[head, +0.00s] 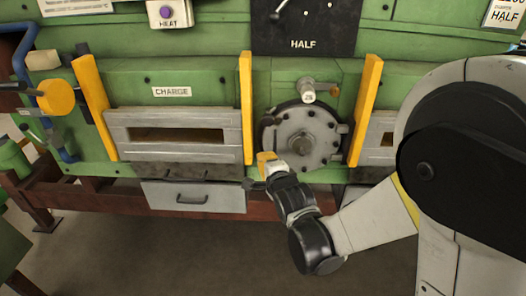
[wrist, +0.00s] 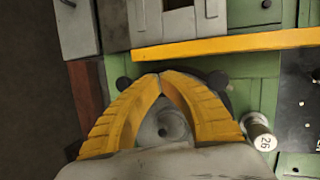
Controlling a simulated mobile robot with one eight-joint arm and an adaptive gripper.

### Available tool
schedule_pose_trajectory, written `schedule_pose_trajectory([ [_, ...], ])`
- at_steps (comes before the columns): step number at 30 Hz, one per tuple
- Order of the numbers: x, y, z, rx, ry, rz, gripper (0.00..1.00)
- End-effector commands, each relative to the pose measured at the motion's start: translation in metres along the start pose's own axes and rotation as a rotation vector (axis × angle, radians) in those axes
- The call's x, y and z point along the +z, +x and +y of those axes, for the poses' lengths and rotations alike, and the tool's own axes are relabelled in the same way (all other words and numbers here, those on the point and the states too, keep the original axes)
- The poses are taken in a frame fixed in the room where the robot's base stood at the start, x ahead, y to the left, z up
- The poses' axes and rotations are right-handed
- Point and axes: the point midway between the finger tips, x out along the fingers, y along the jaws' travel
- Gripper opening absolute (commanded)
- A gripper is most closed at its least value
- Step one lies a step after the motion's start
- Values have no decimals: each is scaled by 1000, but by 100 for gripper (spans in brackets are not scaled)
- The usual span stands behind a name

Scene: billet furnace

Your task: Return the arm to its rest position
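My arm reaches in from the right in the head view, bent low in front of the green furnace front. My gripper (head: 266,160) is at the lower left edge of the round grey bolted cover (head: 302,138). In the wrist view the two yellow fingers of my gripper (wrist: 160,76) meet at their tips, with nothing seen held. Part of the round cover (wrist: 168,124) shows behind and between the fingers; I cannot tell whether they touch it.
The CHARGE door (head: 178,134) is left of the cover, between yellow posts, with a grey drawer (head: 194,197) below. A handle with a white cap (head: 308,92) sticks out above the cover. A yellow round knob (head: 57,98) stands far left. Open floor (head: 180,260) lies in front.

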Motion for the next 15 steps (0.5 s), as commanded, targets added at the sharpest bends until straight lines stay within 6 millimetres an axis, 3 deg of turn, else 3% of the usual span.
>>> schedule_pose_trajectory([
  [5,1,-16,-2,8,-19,5,0],
  [8,-13,-30,-6,45,-97,26,0],
  [11,-36,-56,-10,121,-252,52,0],
  [15,-71,-110,-9,267,-523,56,0],
])
